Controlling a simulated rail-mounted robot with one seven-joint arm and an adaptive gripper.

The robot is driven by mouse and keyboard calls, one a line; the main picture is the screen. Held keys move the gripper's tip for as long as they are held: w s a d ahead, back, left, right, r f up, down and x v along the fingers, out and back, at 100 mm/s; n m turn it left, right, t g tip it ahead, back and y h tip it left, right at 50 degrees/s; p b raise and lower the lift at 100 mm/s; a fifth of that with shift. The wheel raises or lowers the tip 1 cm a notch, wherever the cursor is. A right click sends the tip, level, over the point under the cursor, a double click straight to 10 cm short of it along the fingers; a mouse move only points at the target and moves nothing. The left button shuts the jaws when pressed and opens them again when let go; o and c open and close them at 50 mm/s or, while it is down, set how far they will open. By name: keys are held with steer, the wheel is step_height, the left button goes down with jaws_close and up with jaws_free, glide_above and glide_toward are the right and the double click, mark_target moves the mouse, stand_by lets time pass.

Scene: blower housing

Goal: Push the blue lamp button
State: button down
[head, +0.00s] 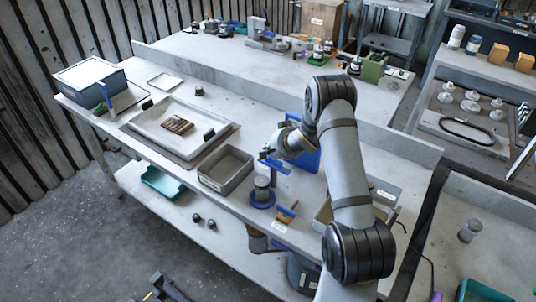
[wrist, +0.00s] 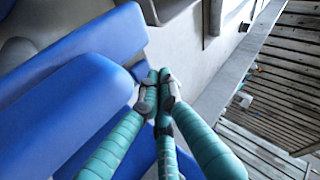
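In the head view a blue fixture with a round blue base (head: 262,201) and a grey upright cylinder stands near the front edge of the bench. A flat blue piece (head: 275,166) sits just above it, close to the end of my arm. I cannot make out which blue part is the lamp, and no button is clear. In the wrist view large smooth blue parts (wrist: 75,110) fill the left, close beside my gripper (wrist: 159,76). Its teal ribbed fingers are together at the tips with nothing seen between them. I cannot tell whether they touch the blue parts.
A grey metal bin (head: 226,169) stands left of the blue fixture. A white tray (head: 150,122) with a small brown item lies farther left. A blue panel (head: 308,158) is partly hidden behind my arm. A small wooden-and-blue item (head: 287,212) lies near the front edge.

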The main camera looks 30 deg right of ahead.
steer(key=shift+d, duration=0.1)
step_height(320, 180, up, 5)
steer(key=p, duration=0.5)
steer(key=shift+r, duration=0.1)
stand_by(1.1)
